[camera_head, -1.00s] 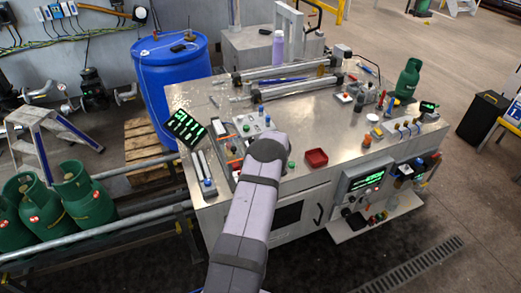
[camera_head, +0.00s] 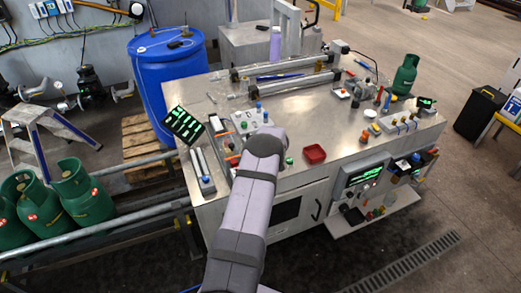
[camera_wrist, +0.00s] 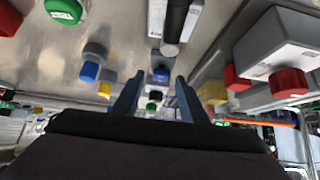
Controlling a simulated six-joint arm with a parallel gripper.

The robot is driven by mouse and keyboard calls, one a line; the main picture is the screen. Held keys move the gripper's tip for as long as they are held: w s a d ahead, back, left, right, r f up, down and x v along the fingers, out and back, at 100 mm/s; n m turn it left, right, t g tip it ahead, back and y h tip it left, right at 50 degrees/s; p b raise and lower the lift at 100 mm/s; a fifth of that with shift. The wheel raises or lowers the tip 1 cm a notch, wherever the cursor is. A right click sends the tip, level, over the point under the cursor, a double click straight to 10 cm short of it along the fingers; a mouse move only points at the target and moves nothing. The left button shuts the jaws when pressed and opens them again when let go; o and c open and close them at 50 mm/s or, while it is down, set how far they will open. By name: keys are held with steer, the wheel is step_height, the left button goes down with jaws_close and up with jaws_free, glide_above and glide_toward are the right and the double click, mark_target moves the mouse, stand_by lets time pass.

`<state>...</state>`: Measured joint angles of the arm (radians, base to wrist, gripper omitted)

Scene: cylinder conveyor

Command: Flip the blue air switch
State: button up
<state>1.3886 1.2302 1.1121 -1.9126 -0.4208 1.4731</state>
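In the wrist view, a blue knob (camera_wrist: 160,75) shows between the two fingers of my gripper (camera_wrist: 157,95), beyond their tips. The fingers are apart and nothing shows held. Another blue knob (camera_wrist: 89,72) sits to the left, beside a yellow piece. In the head view, a blue-topped switch (camera_head: 258,106) stands on a pale panel, just behind the end of my arm, and another blue knob (camera_head: 206,180) is at the bench's left front. I cannot tell which blue part is the air switch. My arm hides my gripper in the head view.
The metal bench (camera_head: 300,115) holds a red tray (camera_head: 314,154), a tilted display (camera_head: 183,125) and clear cylinders at the back. In the wrist view, a dark rod (camera_wrist: 175,25) and a grey box with a red knob (camera_wrist: 290,82) are close to the fingers.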

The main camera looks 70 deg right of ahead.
steer(key=shift+b+v, duration=1.15)
steer(key=shift+v, duration=2.35)
